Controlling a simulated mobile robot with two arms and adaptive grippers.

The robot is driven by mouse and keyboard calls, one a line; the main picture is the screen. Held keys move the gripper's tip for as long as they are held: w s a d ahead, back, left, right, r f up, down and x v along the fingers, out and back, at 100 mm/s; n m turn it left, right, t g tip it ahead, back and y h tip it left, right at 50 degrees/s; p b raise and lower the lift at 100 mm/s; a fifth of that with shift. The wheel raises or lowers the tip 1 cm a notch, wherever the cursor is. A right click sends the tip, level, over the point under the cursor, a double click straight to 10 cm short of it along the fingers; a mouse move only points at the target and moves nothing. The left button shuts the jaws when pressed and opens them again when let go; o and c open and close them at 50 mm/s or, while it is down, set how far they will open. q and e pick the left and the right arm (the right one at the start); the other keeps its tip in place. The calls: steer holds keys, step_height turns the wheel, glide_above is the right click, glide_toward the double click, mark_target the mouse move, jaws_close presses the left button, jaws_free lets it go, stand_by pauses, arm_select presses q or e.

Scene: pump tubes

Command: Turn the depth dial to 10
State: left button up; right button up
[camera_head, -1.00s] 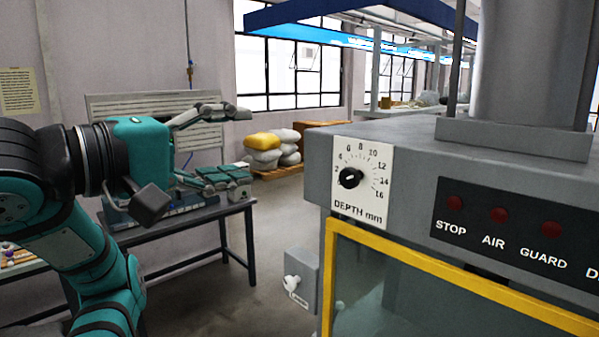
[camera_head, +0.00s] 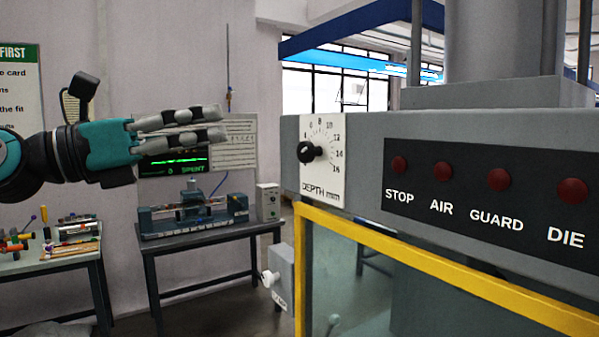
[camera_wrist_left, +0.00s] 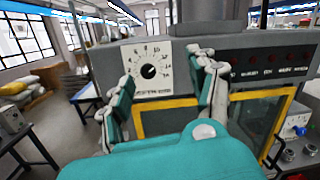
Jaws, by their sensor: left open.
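The depth dial (camera_head: 310,152) is a black round knob on a white plate (camera_head: 322,170) marked "DEPTH mm", at the left end of the grey machine's front. A light mark shows on the knob's left side, near the low numbers; the exact setting is too small to read. My left gripper (camera_head: 218,125) is open and empty, left of the dial, its fingers pointing right. They look apart from the dial. In the left wrist view the dial (camera_wrist_left: 148,72) shows between the two open fingers (camera_wrist_left: 162,66), beyond their tips. My right gripper is not in view.
A black panel (camera_head: 490,205) with several red lights is right of the dial. A yellow-framed guard window (camera_head: 430,270) lies below. A small grey box with a white knob (camera_head: 268,278) juts out lower left. A bench with equipment (camera_head: 200,232) stands behind my left gripper.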

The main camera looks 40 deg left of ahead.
arm_select(q)
step_height(320, 180, down, 4)
steer(key=a+m+g+y, duration=0.1)
steer(key=a+y, duration=0.1)
steer(key=p, duration=0.4)
glide_toward(302, 152)
steer(key=p+x, duration=0.6)
steer(key=x, duration=0.1)
steer(key=shift+p+x, duration=0.65)
steer(key=shift+x, duration=0.25)
